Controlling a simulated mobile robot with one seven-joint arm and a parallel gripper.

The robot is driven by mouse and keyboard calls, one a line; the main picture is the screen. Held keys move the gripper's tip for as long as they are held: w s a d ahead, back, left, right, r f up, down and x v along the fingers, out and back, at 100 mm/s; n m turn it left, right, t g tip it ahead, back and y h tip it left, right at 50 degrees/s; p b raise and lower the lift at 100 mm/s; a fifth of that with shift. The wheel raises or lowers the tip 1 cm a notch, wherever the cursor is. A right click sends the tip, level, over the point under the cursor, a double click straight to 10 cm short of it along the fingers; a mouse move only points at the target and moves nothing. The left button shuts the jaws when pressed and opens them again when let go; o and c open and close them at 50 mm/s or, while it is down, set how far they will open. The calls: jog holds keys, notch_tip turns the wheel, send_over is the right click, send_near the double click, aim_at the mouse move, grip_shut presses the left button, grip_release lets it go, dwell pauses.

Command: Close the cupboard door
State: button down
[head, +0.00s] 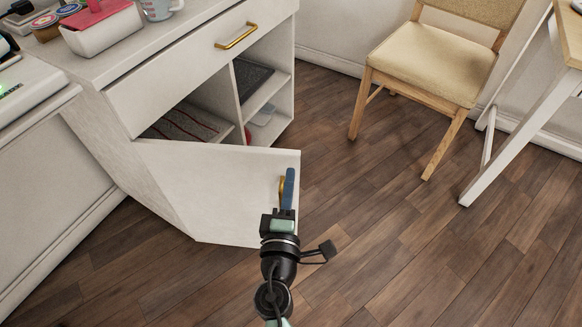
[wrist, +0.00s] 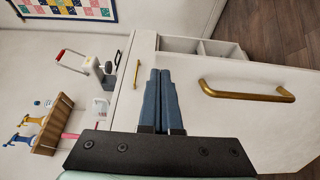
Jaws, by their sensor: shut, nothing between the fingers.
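The white cupboard door (head: 215,185) stands open in the head view, swung out from the cabinet (head: 130,165) towards me. Its hinge side is at the left. Its brass handle (head: 281,190) is partly hidden behind my gripper. In the wrist view, the door (wrist: 255,120) fills the right side, with its brass handle (wrist: 247,92) to the right of the fingers. My gripper (head: 289,175) is shut and empty, with blue fingers in front of the door near its free edge. The shut fingers (wrist: 160,75) also show in the wrist view. Whether they touch the door I cannot tell.
Above the opening is a shut drawer with a brass handle (head: 236,36). Shelves inside hold a dark folded item (head: 252,76) and a striped cloth (head: 185,124). A chair (head: 435,65) and a table leg (head: 515,130) stand at the right. The wooden floor between is clear.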

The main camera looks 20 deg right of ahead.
aim_at(293, 159)
jog(key=shift+x, duration=1.55)
